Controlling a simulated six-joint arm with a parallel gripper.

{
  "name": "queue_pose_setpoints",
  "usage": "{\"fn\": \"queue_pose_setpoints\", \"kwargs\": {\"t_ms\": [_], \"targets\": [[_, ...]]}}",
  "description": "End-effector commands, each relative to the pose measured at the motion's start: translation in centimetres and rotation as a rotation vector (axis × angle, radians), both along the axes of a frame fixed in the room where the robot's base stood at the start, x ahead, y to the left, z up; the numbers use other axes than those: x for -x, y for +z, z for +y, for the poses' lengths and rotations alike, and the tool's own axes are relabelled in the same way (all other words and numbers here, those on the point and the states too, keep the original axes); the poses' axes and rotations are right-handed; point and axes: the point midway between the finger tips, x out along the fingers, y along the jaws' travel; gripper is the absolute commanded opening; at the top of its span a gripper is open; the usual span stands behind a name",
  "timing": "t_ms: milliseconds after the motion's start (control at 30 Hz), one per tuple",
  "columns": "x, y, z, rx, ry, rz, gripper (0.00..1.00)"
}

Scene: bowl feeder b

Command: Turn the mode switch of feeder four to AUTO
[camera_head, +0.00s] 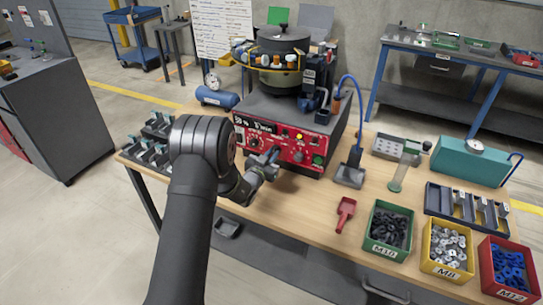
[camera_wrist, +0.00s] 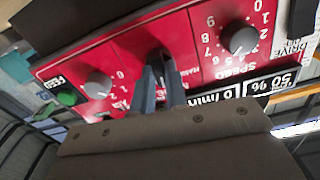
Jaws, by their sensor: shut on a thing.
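The feeder's red control panel (camera_head: 300,158) faces me below the bowl (camera_head: 283,62); it also fills the upper wrist view (camera_wrist: 125,50), tilted. My gripper (camera_head: 274,157) is at the front of the panel, and in the wrist view its two fingers (camera_wrist: 160,76) are closed around a dark middle knob (camera_wrist: 159,54), the mode switch. Most of the knob is hidden between the fingers. Part of a label reading MAN shows beside it; which way the switch points I cannot tell. The feeder's number is not readable.
A SPEED knob (camera_wrist: 240,40) is on the right in the wrist view. Another grey knob (camera_wrist: 98,85) and a green FEED button (camera_wrist: 66,97) are on the left. On the bench are a red scoop (camera_head: 346,211), a green bin (camera_head: 388,232) and a yellow bin (camera_head: 447,250).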

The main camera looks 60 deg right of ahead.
Motion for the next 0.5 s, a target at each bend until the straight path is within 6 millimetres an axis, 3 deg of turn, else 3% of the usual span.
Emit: {"fn": "queue_pose_setpoints", "kwargs": {"t_ms": [500], "targets": [[0.04, -0.02, 0.01, 0.000, 0.000, -0.306, 0.00]]}}
